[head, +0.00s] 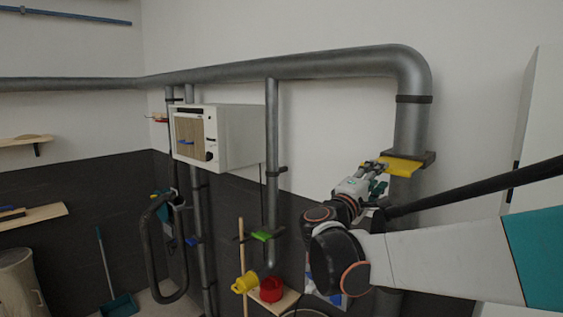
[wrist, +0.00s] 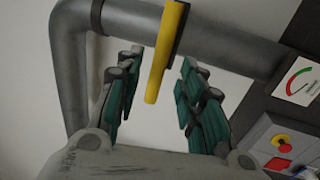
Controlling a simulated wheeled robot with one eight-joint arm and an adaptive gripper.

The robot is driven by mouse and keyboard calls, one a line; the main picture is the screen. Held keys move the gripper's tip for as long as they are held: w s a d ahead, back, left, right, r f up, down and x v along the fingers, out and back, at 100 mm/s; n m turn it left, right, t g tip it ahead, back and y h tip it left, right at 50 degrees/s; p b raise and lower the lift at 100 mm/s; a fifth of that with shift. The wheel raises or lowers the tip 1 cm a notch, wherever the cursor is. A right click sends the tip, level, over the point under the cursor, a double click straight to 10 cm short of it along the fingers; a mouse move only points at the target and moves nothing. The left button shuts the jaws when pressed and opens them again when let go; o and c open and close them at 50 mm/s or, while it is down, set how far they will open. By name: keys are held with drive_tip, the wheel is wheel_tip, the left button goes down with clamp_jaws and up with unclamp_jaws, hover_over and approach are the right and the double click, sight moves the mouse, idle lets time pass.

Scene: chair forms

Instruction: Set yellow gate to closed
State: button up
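The yellow gate (head: 401,166) is a flat plate set in a dark flange on the thick grey pipe at the right in the head view. In the wrist view the yellow gate (wrist: 164,55) hangs edge-on across the pipe, its free end reaching down between my fingers. My gripper (head: 374,186) is just below and left of the gate in the head view. In the wrist view my gripper (wrist: 157,88) is open, with a teal-padded finger on each side of the gate. A gap shows on both sides, so the fingers appear apart from it.
The grey pipe (head: 285,66) runs along the wall. A white box (head: 235,137) hangs on the wall at the middle. A green gate (head: 261,236), a yellow mug (head: 244,283) and a red pot (head: 271,290) are lower down. A gauge (wrist: 298,82) is right in the wrist view.

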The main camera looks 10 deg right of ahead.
sight(396, 163)
drive_tip(key=shift+p+x, duration=0.5)
drive_tip(key=shift+x, duration=2.1)
clamp_jaws()
